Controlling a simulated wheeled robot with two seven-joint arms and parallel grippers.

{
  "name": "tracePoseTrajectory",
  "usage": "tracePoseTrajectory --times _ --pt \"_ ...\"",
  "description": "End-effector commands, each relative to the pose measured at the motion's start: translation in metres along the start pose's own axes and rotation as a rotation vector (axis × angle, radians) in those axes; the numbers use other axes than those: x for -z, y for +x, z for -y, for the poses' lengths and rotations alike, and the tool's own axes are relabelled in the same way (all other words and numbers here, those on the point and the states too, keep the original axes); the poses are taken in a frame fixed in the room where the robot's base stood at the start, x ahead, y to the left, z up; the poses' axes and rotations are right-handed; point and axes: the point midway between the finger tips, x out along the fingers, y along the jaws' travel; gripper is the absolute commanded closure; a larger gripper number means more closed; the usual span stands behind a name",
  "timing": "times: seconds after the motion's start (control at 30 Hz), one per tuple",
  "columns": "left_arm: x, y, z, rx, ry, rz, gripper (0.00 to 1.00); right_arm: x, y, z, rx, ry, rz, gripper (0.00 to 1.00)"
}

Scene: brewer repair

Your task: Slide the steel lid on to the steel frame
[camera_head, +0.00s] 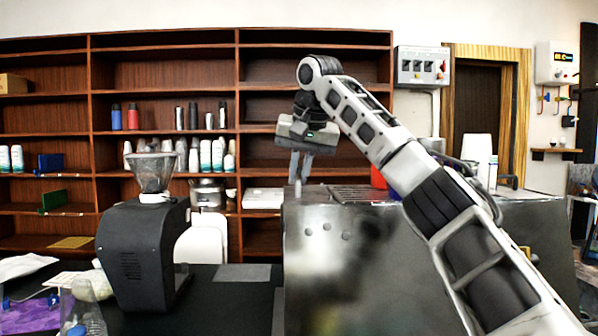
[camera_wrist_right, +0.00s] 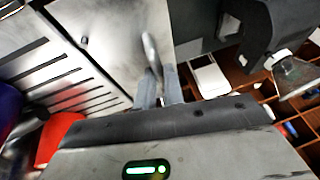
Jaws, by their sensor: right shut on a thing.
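My right gripper (camera_head: 299,178) points down over the left end of the steel machine's top. In the right wrist view, its fingers (camera_wrist_right: 160,92) are closed around a small upright metal handle (camera_wrist_right: 150,48). The handle rises from a plain steel plate (camera_wrist_right: 115,30), which looks like the steel lid. The head view shows this plate almost edge-on at the top left of the machine (camera_head: 312,196). The steel body (camera_head: 345,265), which appears to be the frame, is below it. I cannot tell whether lid and frame touch. My left gripper is not in view.
A slotted steel top (camera_wrist_right: 60,78) lies beside the plain plate. A black grinder (camera_head: 145,250) with a clear hopper stands left of the machine. A red object (camera_head: 378,178) stands on the machine top behind my arm. Wooden shelves (camera_head: 190,95) fill the back wall.

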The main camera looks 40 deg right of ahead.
Motion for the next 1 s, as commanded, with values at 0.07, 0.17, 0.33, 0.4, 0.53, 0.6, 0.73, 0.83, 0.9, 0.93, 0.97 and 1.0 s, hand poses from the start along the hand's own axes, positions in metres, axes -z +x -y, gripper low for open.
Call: tracePoseTrajectory --times 0.07,0.17,0.33,0.4,0.53,0.6,0.73,0.83,0.9,0.93,0.97,1.0 --pt "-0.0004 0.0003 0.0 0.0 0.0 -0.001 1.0 -0.0002 0.0002 -0.0001 0.001 0.0 -0.001 1.0" --pt "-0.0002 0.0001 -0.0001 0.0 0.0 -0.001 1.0 -0.0001 0.0 -0.0001 0.001 0.0 -0.001 1.0" --pt "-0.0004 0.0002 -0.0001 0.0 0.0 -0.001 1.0 -0.0001 0.0 0.0 0.001 0.0 -0.001 1.0" --pt "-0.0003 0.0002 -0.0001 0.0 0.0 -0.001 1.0 -0.0001 0.0 0.0 0.001 0.0 -0.001 1.0" --pt "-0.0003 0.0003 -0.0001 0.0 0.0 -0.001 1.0 -0.0001 0.0 0.0 0.001 0.0 -0.001 0.68" --pt "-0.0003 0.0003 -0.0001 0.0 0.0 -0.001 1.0 -0.0001 0.0001 0.0 0.001 0.0 -0.001 0.65" --pt "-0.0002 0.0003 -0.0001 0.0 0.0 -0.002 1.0 -0.0002 0.0002 0.0 0.001 0.0 -0.001 0.65" --pt "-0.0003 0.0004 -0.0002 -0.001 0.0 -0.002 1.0 -0.0004 0.0008 -0.0002 -0.001 0.0 0.001 0.65" --pt "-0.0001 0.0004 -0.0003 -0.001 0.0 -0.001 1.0 -0.0004 0.0008 -0.0002 -0.001 0.0 0.001 0.65" --pt "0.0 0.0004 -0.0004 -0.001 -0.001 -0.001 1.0 -0.0004 0.0008 -0.0002 -0.001 0.0 0.001 0.65" --pt "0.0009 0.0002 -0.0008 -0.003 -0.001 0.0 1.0 -0.0003 0.0008 -0.0002 0.0 0.0 0.001 0.65" --pt "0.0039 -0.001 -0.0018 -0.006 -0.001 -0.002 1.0 0.0 -0.0062 0.0005 0.002 0.0 -0.001 0.65"
